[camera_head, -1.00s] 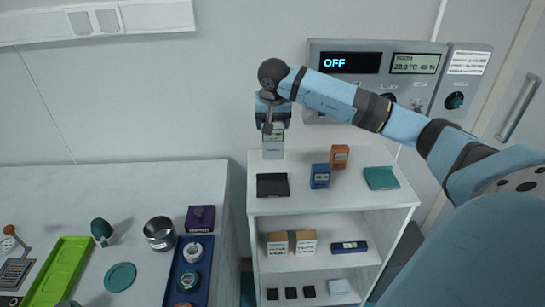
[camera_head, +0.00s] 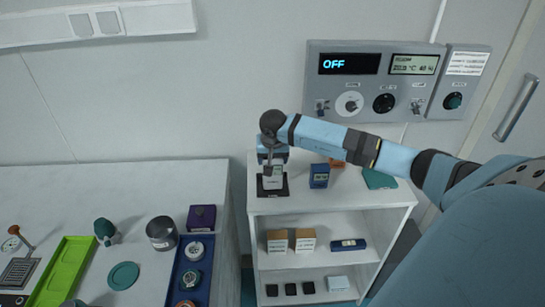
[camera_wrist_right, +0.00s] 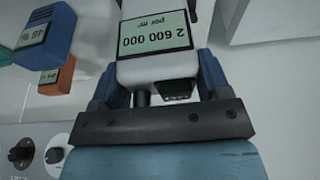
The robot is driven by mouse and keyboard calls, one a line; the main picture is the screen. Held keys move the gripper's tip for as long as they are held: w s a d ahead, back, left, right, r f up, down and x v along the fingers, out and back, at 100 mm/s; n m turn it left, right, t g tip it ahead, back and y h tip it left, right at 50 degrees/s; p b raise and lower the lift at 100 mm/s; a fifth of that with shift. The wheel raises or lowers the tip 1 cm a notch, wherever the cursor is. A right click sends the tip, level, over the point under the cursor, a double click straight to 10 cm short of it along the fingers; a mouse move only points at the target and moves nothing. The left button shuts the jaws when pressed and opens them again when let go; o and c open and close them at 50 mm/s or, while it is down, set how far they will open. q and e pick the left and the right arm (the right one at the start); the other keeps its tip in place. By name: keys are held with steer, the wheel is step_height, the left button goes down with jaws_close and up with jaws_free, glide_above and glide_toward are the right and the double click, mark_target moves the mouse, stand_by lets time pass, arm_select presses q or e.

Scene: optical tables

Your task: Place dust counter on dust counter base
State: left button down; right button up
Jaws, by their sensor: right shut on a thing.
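The dust counter (camera_head: 273,182) is a white box with a pale display, upright over the black dust counter base (camera_head: 283,191) on the shelf unit's top. I cannot tell whether its bottom touches the base. My right gripper (camera_head: 271,162) is shut on the counter's upper part. In the right wrist view, the counter (camera_wrist_right: 157,66) sits between the two blue fingers of the gripper (camera_wrist_right: 160,82), its display reading 2 600 000. The counter and gripper hide part of the base. My left gripper is not in view.
On the shelf top (camera_head: 300,205), a blue device (camera_head: 319,176) stands just right of the base, an orange device (camera_head: 337,163) is partly behind my arm, and a teal tray (camera_head: 380,180) lies further right. A wall panel (camera_head: 375,80) is behind. A table with several items is at left.

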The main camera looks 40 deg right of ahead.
steer(key=o, duration=1.8)
steer(key=shift+f, duration=0.1)
steer(key=shift+c, duration=0.2)
